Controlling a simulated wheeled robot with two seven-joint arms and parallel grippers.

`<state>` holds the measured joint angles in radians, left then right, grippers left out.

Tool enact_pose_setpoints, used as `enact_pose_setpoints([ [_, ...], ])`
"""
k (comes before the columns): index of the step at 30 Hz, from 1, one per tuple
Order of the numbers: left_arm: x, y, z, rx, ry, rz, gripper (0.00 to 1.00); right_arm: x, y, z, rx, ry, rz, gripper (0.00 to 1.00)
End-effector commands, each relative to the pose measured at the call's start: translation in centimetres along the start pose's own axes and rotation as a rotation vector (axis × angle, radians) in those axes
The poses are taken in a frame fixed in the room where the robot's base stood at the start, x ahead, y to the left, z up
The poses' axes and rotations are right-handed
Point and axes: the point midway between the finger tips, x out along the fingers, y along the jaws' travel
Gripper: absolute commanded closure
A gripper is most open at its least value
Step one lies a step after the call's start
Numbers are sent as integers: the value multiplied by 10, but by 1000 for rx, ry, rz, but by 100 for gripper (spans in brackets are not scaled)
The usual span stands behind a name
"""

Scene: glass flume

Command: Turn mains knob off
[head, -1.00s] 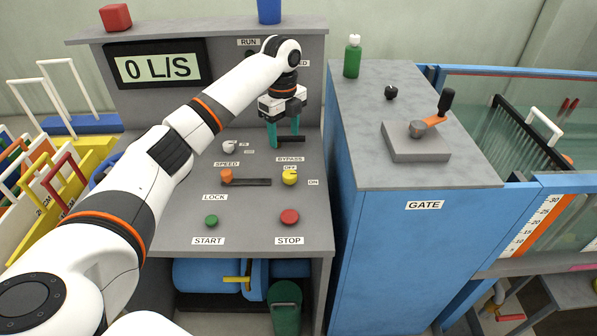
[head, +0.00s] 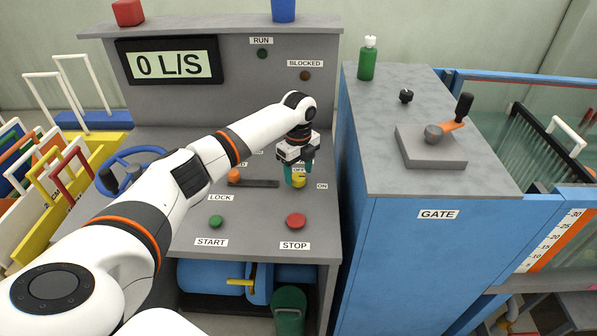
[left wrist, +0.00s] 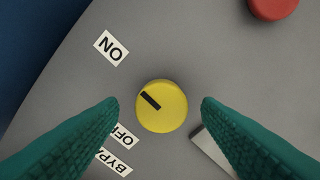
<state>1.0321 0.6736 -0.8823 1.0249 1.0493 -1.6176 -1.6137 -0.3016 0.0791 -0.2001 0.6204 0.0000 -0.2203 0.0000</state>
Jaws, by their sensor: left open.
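A yellow knob (head: 299,181) with a black pointer mark sits on the grey console panel. In the left wrist view the knob (left wrist: 162,106) is centred, and its mark points up-left, nearer the ON label (left wrist: 111,47) than the OFF label (left wrist: 124,136). A partly cut-off label beside OFF begins with BYP. My left gripper (head: 295,176) is open above the panel. Its teal fingers stand on either side of the knob, with gaps visible in the wrist view. In the head view the fingers partly hide the knob. My right gripper is not in view.
A red STOP button (head: 296,221) and a green START button (head: 216,221) lie in front. An orange slider (head: 234,175) is to the left. The blue GATE cabinet (head: 430,270) stands close on the right, with a lever (head: 452,125) on top.

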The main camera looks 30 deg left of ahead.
Motion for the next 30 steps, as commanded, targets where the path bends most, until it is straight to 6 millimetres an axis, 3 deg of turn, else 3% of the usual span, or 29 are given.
enact_pose_setpoints([
  [6, 15, 0, 0, -1, 1, -1, 41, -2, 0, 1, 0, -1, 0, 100],
  [14, 16, 0, 0, 0, 1, 0, 41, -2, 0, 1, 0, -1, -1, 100],
  [22, 15, 0, 0, -1, 0, -1, 85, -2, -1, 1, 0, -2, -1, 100],
  [30, 14, 0, 0, -24, 0, -1, 86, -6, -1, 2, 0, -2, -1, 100],
])
